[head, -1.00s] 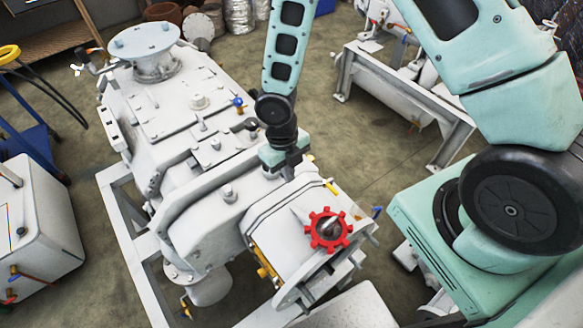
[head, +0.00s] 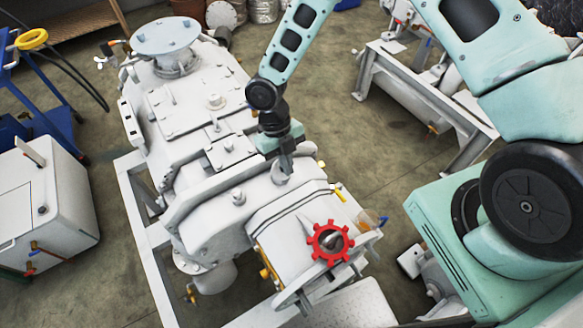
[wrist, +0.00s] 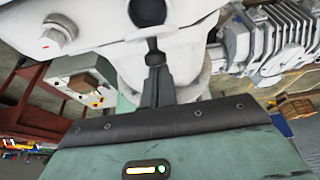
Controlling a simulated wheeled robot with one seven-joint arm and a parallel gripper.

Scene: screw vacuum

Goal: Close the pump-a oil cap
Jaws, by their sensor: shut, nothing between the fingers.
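A large white pump (head: 190,100) on a white frame fills the left and middle of the head view. My gripper (head: 286,166) is over its right flank, fingers pointing down, shut and empty. Just under the fingertips is a small white rounded fitting (head: 282,180); I cannot tell if they touch it. In the wrist view the closed dark fingers (wrist: 155,58) reach up in front of a white rounded part (wrist: 190,40) with a dark recess (wrist: 147,12). I cannot make out for certain which part is the oil cap, or whether it is open.
A red handwheel (head: 331,243) and a blue-handled valve (head: 382,221) stick out at the pump's near end. A white box unit (head: 45,205) and a blue trolley (head: 50,125) stand left. Another white frame (head: 420,95) is behind right. Floor between is clear.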

